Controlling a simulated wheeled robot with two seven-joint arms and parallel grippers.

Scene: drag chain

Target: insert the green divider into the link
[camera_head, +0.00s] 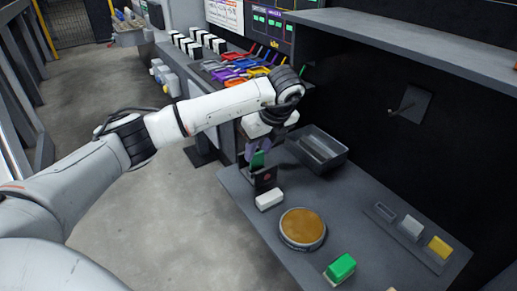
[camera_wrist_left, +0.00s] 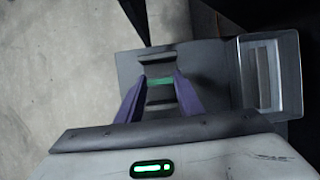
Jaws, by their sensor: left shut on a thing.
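My left gripper (camera_head: 257,150) comes down over the near left part of the bench and is shut on the green divider (camera_head: 258,160). In the left wrist view, the divider (camera_wrist_left: 160,81) shows as a thin green strip between the two purple fingertips. The dark link (camera_head: 264,180) stands upright on the bench directly below the divider. In the left wrist view, dark parts of the link (camera_wrist_left: 157,59) show on both sides of the strip. I cannot tell whether the divider touches the link or sits inside it. My right gripper is not in view.
A grey bin (camera_head: 335,158) stands just right of the link. A white block (camera_head: 269,199), a round dish with an orange top (camera_head: 302,227) and a green-topped block (camera_head: 340,268) lie nearer. A holder with white and yellow blocks (camera_head: 440,247) is at right. Coloured tools (camera_head: 232,73) lie behind.

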